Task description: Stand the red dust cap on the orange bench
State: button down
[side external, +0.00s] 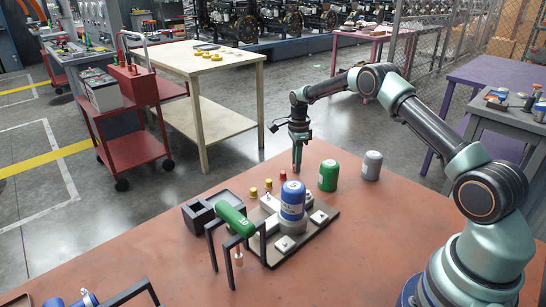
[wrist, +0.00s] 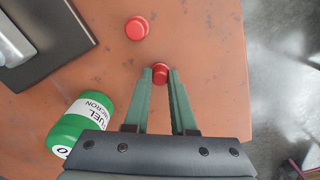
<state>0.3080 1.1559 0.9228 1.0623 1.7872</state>
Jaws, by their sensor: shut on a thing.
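My gripper (wrist: 160,76) is shut on a red dust cap (wrist: 160,68), which sits between the fingertips in the wrist view. In the side view my gripper (side external: 297,170) points down close over the orange bench (side external: 375,225), near its far edge. The held cap is not clear there, and I cannot tell whether it touches the bench. A second red cap (wrist: 137,28) stands apart on the bench; it also shows in the side view (side external: 283,175), left of the fingertips.
A green canister (side external: 328,176) stands close to the right of my gripper, with a grey canister (side external: 372,165) beyond. A plate (side external: 272,258) carries a blue canister (side external: 292,200). Yellow caps (side external: 268,185) stand behind it. A green cylinder (side external: 235,220) lies on a black rack.

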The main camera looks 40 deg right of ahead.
jog(key=c, duration=0.7)
grip_release()
jog(key=shift+c, duration=0.2)
jog(key=s+a+r+n+t, duration=0.1)
jog(key=s+a+r+n, duration=0.15)
jog(key=r, duration=0.75)
jog(key=s+a+r+n, duration=0.1)
jog(key=a+r+n, duration=0.2)
jog(key=r, duration=0.8)
jog(key=s+a+r+n+t, duration=0.2)
jog(key=s+a+r+n, duration=0.3)
jog(key=s+r+n, duration=0.15)
jog(key=s+a+f+n+t, duration=0.1)
jog(key=s+a+n, duration=0.2)
jog(key=s+n, duration=0.3)
jog(key=s+a+f+n+t, duration=0.1)
jog(key=s+a+f+n, duration=0.1)
jog(key=s+n, duration=0.4)
jog(key=shift+s+a+t, duration=0.3)
jog(key=shift+s+a, duration=0.45)
jog(key=shift+s, duration=0.75)
